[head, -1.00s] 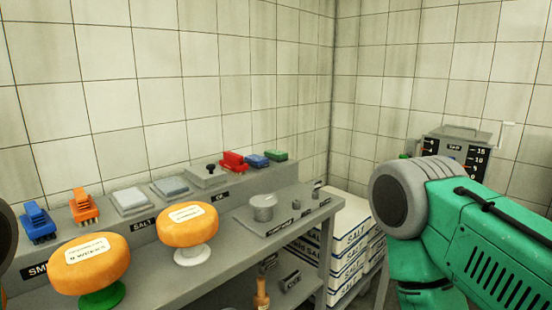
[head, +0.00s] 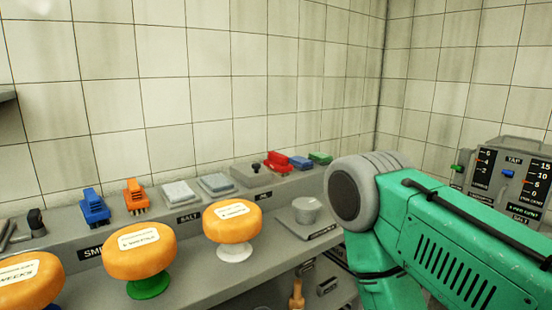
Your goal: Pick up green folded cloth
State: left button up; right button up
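A green item (head: 320,158), which looks like a small folded cloth, lies at the right end of the raised back shelf in the head view. A blue item (head: 300,163) and a red item (head: 278,163) lie to its left. It is small, and I cannot make out its folds. My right arm comes in from the right, in front of the bench, and its bulk hides the bench's right end. Neither gripper is in view.
Orange cheese wheels (head: 232,221) on stands line the bench front (head: 225,276). Blue (head: 95,207) and orange (head: 136,197) brushes and grey blocks (head: 180,193) sit along the shelf. A metal pot (head: 306,210) stands near my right arm. A control box (head: 507,180) is at right.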

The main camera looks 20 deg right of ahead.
aim_at(321, 159)
jog(key=i+l+u, duration=0.1)
jog(key=l+u, duration=0.25)
jog(key=l, duration=0.25)
jog(key=l+u, duration=0.3)
jog(key=l, duration=0.25)
jog(key=l+u, duration=0.35)
jog(key=l, duration=0.25)
